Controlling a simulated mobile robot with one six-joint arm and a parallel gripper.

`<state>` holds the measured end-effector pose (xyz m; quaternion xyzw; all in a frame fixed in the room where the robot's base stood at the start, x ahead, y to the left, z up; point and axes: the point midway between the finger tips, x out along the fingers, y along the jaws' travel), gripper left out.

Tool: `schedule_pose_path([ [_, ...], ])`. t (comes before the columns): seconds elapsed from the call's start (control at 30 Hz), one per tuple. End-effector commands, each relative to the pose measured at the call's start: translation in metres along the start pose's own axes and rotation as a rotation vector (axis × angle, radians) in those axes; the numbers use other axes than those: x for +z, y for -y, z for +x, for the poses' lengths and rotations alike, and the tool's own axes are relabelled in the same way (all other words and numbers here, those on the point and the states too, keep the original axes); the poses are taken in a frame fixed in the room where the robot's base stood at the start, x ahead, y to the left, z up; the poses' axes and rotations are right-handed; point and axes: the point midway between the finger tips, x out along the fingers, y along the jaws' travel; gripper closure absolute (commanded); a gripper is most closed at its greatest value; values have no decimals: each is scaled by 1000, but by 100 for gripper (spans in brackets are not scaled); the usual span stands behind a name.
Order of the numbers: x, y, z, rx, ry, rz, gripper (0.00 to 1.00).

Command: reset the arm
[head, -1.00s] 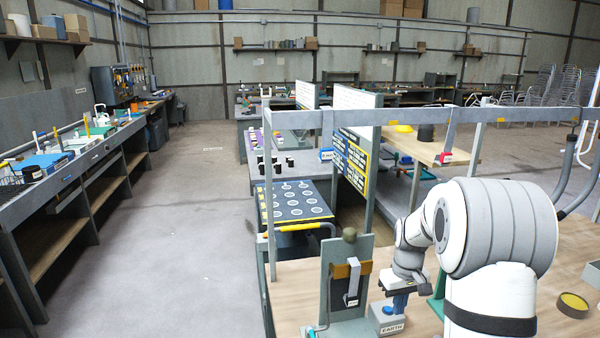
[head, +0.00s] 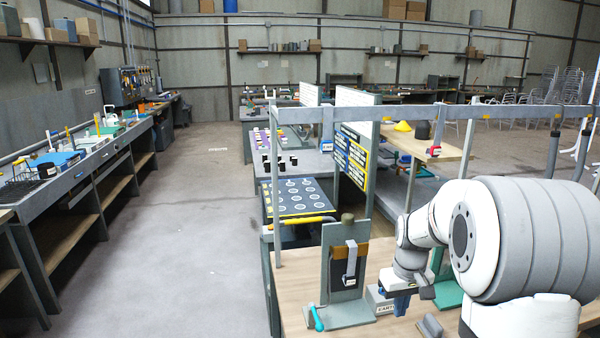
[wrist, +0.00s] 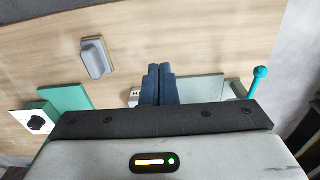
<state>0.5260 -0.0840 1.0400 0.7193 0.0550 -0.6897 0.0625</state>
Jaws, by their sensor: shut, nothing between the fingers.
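My gripper (head: 402,308) hangs at the end of my bent white arm, above the wooden bench top (head: 300,285) at lower right in the head view. Its blue fingers (wrist: 159,68) are together in the wrist view, with nothing between them. A labelled white-and-grey block (head: 378,300) is just left of and behind the fingers; the fingers partly cover it in the wrist view. I cannot tell whether they touch. An upright grey panel (head: 335,275) with a dark plate and a teal lever (head: 316,318) stands left of my gripper.
A grey block (head: 430,327) lies on the bench near my gripper. A green piece (wrist: 65,98) and a white box with a black knob (wrist: 36,120) show in the wrist view. A grey metal frame (head: 277,190) rises over the bench. The floor aisle (head: 190,230) at left is clear.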

Motion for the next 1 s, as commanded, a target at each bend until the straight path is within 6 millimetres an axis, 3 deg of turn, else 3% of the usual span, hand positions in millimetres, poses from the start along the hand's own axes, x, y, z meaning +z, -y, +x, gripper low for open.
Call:
schedule_pose_path([
  [0.27, 42, 33, -44, 15, -56, 36, 100],
  [0.5, 112, 75, -81, 23, -134, 91, 100],
  [0.8, 189, 109, -90, 17, -214, 153, 100],
  [1.0, 206, 117, -88, 14, -230, 170, 100],
])
